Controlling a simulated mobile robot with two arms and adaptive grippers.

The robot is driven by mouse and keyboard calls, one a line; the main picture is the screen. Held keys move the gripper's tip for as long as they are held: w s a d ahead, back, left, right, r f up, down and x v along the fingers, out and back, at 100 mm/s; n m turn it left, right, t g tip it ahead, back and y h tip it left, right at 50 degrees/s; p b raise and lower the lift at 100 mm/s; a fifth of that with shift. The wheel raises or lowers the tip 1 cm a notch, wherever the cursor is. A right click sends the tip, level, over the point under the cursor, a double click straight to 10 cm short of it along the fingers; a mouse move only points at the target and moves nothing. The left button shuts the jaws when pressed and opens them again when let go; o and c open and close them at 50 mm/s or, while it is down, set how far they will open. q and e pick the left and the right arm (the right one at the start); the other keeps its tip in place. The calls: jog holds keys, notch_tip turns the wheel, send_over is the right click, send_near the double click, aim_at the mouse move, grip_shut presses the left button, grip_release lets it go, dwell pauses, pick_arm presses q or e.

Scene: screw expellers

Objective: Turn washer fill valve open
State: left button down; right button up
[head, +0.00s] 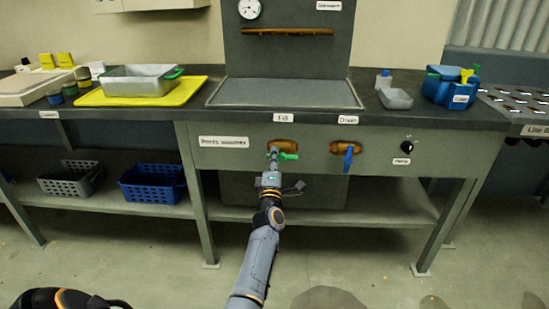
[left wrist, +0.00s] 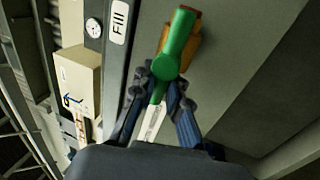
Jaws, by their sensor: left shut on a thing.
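The washer fill valve has a green lever handle (head: 289,156) on a brass body (head: 281,145), under the "Fill" label (head: 284,117) on the grey front panel. My left gripper (head: 273,158) is at the valve. In the left wrist view the green handle (left wrist: 176,42) runs down between the fingers of my left gripper (left wrist: 163,88), which are shut on its lower part. The brass body (left wrist: 194,45) shows behind it. My right gripper is not in view.
To the right is the drain valve with a blue handle (head: 348,158) hanging down, then a black knob (head: 407,147). A yellow tray (head: 93,98) with a grey bin (head: 140,80) stands on the counter. Blue (head: 152,186) and grey (head: 70,181) baskets sit on the lower shelf.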

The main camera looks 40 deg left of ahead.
pick_arm(q)
jog(key=shift+f+n, duration=0.1)
jog(key=shift+n, duration=0.2)
jog(key=c, duration=1.3)
grip_release()
jog(key=shift+s, duration=0.1)
jog(key=v, duration=0.7)
jog(key=shift+s+d, duration=0.15)
jog(key=shift+f, duration=0.1)
